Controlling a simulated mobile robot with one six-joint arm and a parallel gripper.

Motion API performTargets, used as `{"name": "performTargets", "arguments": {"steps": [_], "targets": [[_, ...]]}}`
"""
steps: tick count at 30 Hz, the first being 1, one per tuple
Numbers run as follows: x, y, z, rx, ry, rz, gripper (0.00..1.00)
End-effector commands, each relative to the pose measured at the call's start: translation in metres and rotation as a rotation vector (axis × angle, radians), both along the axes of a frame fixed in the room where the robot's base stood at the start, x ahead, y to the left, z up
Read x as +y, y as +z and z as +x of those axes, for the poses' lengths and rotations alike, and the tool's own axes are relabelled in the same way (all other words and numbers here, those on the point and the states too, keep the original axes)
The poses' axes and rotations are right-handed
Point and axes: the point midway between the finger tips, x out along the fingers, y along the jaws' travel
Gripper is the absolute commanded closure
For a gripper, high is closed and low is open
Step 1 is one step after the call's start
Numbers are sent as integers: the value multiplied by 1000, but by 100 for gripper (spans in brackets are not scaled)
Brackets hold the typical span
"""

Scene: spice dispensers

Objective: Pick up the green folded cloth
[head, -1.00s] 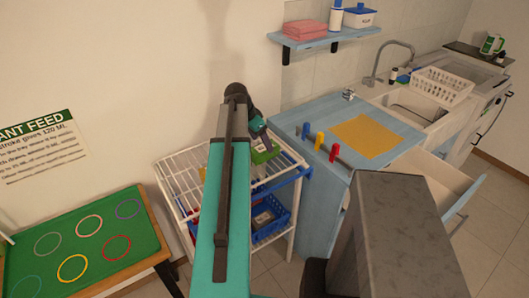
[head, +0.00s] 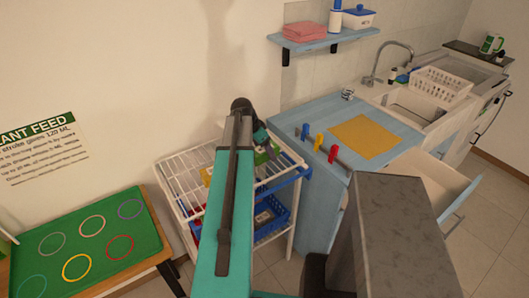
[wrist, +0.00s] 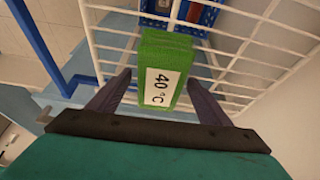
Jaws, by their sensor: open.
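The green folded cloth (wrist: 167,55) lies on the white wire top of the rack, with a white "40 °C" label facing the wrist camera. In the head view my arm hides most of it, and a small green part (head: 262,157) shows beside my gripper (head: 268,148). In the wrist view my gripper (wrist: 156,92) is open, with one dark finger on each side of the cloth's lower, labelled end. I cannot tell whether the fingers touch it.
The white rack (head: 183,172) holds a blue basket (head: 268,218) on a lower level. A blue counter (head: 318,113) with coloured hooks and a yellow mat (head: 365,136) stands at right. A green-topped table (head: 90,245) with coloured rings is at left. A shelf (head: 325,41) hangs above.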

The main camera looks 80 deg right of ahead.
Motion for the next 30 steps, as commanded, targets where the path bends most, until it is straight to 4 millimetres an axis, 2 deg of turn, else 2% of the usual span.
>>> {"name": "performTargets", "arguments": {"steps": [14, 23, 30], "targets": [[0, 0, -1, 0, -1, 0, 28], [0, 0, -1, 0, -1, 0, 74], [0, 0, -1, 0, -1, 0, 74]]}}
